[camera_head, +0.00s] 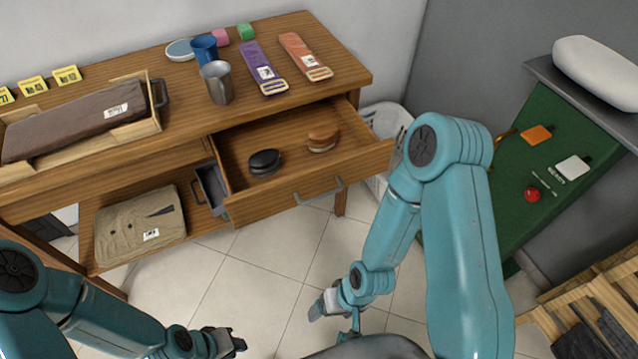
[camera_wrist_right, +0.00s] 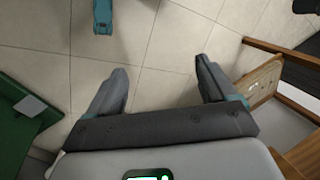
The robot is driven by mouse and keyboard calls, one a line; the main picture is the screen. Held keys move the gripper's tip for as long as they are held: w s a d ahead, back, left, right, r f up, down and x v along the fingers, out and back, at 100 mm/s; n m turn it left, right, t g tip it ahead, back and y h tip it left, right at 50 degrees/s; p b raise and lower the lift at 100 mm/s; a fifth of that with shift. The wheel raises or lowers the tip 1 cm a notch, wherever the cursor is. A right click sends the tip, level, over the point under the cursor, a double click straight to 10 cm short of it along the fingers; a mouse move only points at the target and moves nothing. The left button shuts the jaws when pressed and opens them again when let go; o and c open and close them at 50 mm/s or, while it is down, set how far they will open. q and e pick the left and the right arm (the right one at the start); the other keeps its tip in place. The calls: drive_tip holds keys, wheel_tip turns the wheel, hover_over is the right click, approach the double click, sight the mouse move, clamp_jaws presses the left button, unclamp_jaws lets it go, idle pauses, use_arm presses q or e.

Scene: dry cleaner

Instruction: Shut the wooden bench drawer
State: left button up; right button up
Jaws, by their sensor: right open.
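The wooden bench (camera_head: 350,75) stands at the back of the head view. Its drawer (camera_head: 268,203) is pulled out towards me, with a grey bar handle (camera_head: 318,192) on its front. A dark round object (camera_head: 264,162) and a brown one (camera_head: 323,138) lie inside it. My right gripper (camera_head: 328,305) is open and empty, low in front of the drawer and apart from it. Its spread fingers show in the right wrist view (camera_wrist_right: 160,88) over floor tiles. My left gripper (camera_head: 230,342) is at the bottom, away from the drawer; its jaws are too small to read.
On the bench top are a metal mug (camera_head: 217,83), a blue cup (camera_head: 204,49), straps and a wooden tray (camera_head: 140,130). A folded garment (camera_head: 140,228) lies on the lower shelf. A white basket (camera_head: 385,120) and a green board (camera_head: 545,150) stand right. Tiled floor is clear in front.

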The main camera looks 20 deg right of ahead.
drive_tip(key=shift+w, duration=0.1)
drive_tip(key=c, duration=1)
drive_tip(key=w+d+b, duration=0.1)
drive_tip(key=w+d+m, duration=0.1)
drive_tip(key=w+d, duration=0.1)
drive_tip(key=w+d+m+t+b, duration=0.1)
drive_tip(key=shift+w+d+f+h+b, duration=0.2)
drive_tip(key=shift+f+h+b, duration=0.1)
drive_tip(key=shift+h, duration=0.1)
clamp_jaws()
drive_tip(key=w+d+r+m+t+h+b, duration=0.1)
drive_tip(key=w+d+r+m+t+b, duration=0.15)
drive_tip(key=w+d+m+b, duration=0.55)
drive_tip(key=w+d+r+m+t+h+b, duration=0.1)
drive_tip(key=w+d+r+m+t, duration=0.15)
drive_tip(key=d+r, duration=0.65)
drive_tip(key=w+d+r+m+t+h+b, duration=0.1)
drive_tip(key=d+r+m+t, duration=0.2)
drive_tip(key=d+r, duration=0.5)
approach(386, 161)
drive_tip(key=shift+n+y, duration=0.25)
drive_tip(key=shift+y, duration=0.05)
drive_tip(key=x, duration=0.5)
drive_tip(key=shift+d+f, duration=0.2)
drive_tip(key=shift+d, duration=0.1)
drive_tip(key=shift+w+f, duration=0.1)
drive_tip(key=shift+w, duration=0.3)
